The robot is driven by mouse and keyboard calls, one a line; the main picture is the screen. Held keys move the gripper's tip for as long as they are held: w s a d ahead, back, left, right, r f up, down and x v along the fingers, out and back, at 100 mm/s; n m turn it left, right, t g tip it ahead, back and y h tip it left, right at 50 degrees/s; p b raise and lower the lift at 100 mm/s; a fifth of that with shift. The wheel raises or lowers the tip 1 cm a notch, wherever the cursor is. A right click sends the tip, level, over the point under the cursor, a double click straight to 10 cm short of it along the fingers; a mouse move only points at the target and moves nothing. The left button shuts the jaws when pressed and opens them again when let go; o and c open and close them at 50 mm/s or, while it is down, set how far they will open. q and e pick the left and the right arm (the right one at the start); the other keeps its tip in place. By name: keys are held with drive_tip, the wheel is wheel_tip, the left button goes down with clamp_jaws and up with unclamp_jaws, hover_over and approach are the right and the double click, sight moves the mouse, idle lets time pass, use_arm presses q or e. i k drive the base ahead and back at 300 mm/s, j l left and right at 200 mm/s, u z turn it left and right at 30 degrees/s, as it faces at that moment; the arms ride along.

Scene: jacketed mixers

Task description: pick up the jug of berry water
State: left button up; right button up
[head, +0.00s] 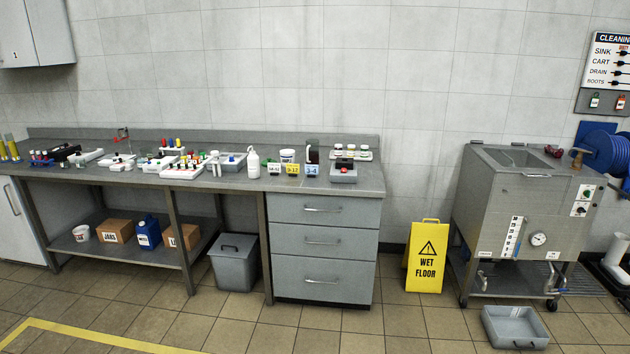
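Neither of my grippers is in view. A small jug-like vessel with dark contents and a pale handle (313,155) stands towards the right part of the grey bench (230,184), behind a blue-marked label card (312,169). It is too small to tell whether it holds berry water. A white tub (287,156) stands to its left, behind yellow and white cards.
The bench carries racks, trays and a white squeeze bottle (253,163). A grey bin (234,262) stands under it. A yellow wet floor sign (427,256), a steel mixer (520,210) and a grey floor tray (514,327) are at right. Foreground floor is mostly clear.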

sight(312, 146)
drive_tip(key=i+u, duration=0.1)
drive_tip(key=i, duration=0.5)
drive_tip(key=i+l+u, duration=0.1)
drive_tip(key=i, duration=0.5)
drive_tip(key=i+l+u, duration=0.1)
drive_tip(key=i, duration=0.5)
drive_tip(key=i+j, duration=0.55)
drive_tip(key=j, duration=0.2)
